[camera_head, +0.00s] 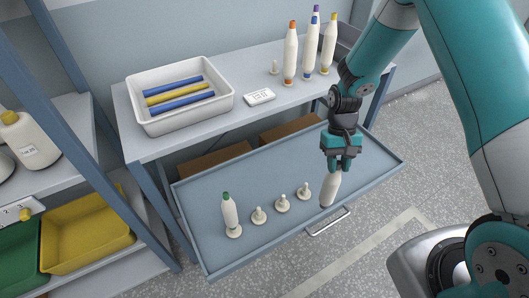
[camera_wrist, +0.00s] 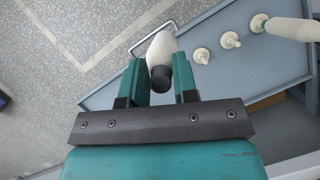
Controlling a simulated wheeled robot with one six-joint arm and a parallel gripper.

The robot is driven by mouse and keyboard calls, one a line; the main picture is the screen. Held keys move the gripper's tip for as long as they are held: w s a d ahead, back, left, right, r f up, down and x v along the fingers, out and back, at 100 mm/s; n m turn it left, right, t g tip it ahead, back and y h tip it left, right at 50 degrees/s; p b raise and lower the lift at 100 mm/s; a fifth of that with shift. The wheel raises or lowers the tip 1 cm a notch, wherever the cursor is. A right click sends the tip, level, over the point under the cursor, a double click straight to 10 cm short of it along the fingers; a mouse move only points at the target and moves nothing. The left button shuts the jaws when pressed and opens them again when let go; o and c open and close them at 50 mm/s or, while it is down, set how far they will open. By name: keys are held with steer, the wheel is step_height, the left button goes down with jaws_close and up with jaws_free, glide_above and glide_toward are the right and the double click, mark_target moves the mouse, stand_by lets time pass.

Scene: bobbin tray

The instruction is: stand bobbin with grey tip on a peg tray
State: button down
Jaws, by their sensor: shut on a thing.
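My gripper (camera_head: 343,163) is shut on a white bobbin (camera_head: 331,189), which hangs below the fingers near the front right of the pulled-out drawer tray (camera_head: 330,146). In the wrist view the bobbin (camera_wrist: 160,44) sits between the fingers (camera_wrist: 161,82) and its dark grey tip (camera_wrist: 161,76) points towards the camera. The tray carries a row of pegs; three are bare: one (camera_head: 258,215), a second (camera_head: 282,203) and a third (camera_head: 304,191), the closest to the held bobbin. A bobbin with a green tip (camera_head: 229,212) stands upright on the leftmost peg.
A drawer handle (camera_head: 327,222) juts out in front. Shelves with bins (camera_head: 88,235) stand at left.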

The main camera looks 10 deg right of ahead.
steer(key=w+a+f+m+t+y+b, duration=0.1)
steer(key=w+a+f+m+t+b, duration=0.2)
steer(key=m, duration=0.8)
steer(key=w+a+f+m+t+y+b, duration=0.2)
steer(key=w+a+f+m+t+b, duration=0.2)
steer(key=w+a+m+b, duration=0.3)
steer(key=w+f+m+b, duration=0.1)
steer(key=w+m+b, duration=0.1)
steer(key=m+b, duration=0.3)
steer(key=shift+w+a+r, duration=0.1)
steer(key=shift+w+a, duration=0.05)
steer(key=shift+w, duration=0.05)
steer(key=shift+f, duration=0.25)
stand_by(0.6)
steer(key=shift+f+b, duration=1.25)
steer(key=shift+f, duration=1.15)
steer(key=c, duration=0.8)
jaws_free()
